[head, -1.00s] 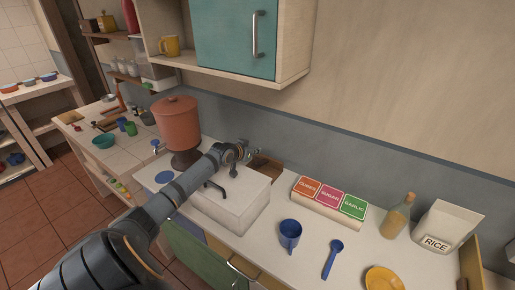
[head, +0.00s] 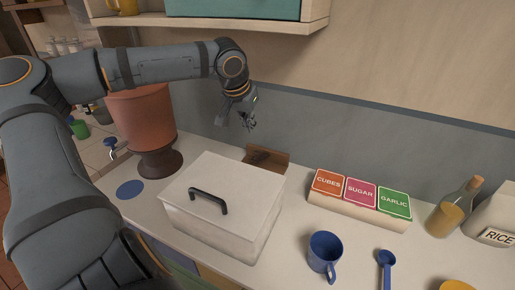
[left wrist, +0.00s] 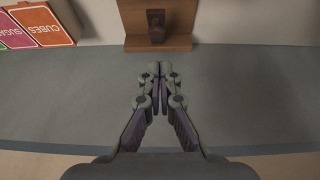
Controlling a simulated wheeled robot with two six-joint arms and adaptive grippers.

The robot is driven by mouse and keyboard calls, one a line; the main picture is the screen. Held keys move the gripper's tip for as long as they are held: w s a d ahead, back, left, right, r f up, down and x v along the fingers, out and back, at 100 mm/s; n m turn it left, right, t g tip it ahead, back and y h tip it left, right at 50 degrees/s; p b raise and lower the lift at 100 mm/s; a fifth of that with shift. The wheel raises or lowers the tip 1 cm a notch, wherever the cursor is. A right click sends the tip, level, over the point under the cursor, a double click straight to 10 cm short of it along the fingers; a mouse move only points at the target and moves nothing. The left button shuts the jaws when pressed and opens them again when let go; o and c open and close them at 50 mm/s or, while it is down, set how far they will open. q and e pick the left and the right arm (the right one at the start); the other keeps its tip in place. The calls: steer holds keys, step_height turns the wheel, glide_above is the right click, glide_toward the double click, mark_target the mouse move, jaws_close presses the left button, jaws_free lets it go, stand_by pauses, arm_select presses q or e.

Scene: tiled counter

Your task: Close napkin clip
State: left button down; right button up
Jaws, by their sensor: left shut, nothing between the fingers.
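A brown wooden holder (head: 270,158), which seems to be the napkin clip, stands on the counter against the grey wall, partly hidden behind a white lidded box. In the left wrist view the holder (left wrist: 133,42) is at the top centre, with a dark upright piece (left wrist: 156,26) in its middle; whether that piece is open or closed I cannot tell. My left gripper (head: 248,124) is shut and empty, above and slightly left of the holder in the head view. Its fingertips (left wrist: 159,70) point towards the holder without touching it. My right gripper is not in view.
The white box (head: 218,205) with a black handle stands in front of the holder. A terracotta dispenser (head: 142,118) is at left. Right are a rack of cards (head: 360,195), a blue mug (head: 325,254), a blue spoon (head: 386,262) and a bottle (head: 452,212). A shelf (head: 270,30) hangs above.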

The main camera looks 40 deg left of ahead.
mark_target(257, 152)
arm_select(q)
steer(key=x, duration=0.8)
steer(key=shift+s+d+f, duration=0.1)
steer(key=shift+d+f, duration=0.15)
steer(key=shift+d, duration=0.2)
steer(key=shift+f, duration=0.35)
steer(key=shift+a, duration=0.1)
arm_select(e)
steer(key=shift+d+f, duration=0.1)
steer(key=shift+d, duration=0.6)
